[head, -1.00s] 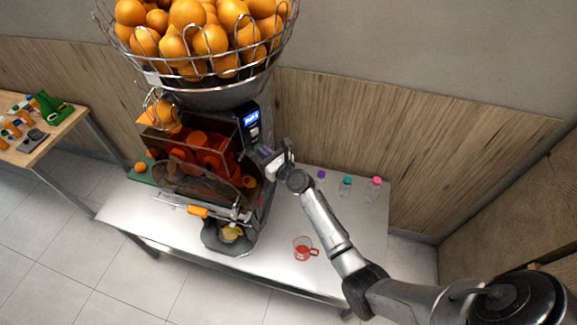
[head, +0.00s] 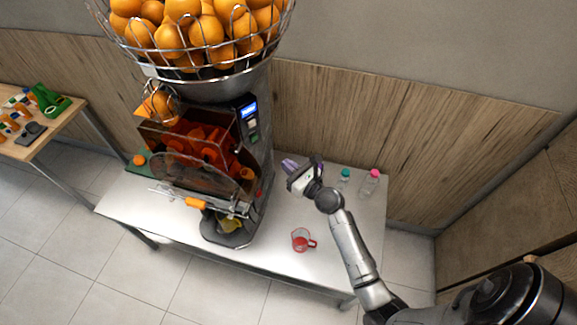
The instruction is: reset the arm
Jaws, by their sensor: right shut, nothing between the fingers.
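My right gripper (head: 289,166) is in the head view, above the table to the right of the orange juicer (head: 195,160). Its fingers are shut with nothing between them, and it is apart from the juicer. My right arm comes in from the lower right corner. My left gripper is not in view.
A red cup (head: 302,240) stands on the white table (head: 275,265) in front of the gripper. A teal-capped bottle (head: 344,178) and a pink-capped bottle (head: 371,181) stand right of the gripper. A wire basket of oranges (head: 195,35) tops the juicer. A wooden table (head: 62,127) is at left.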

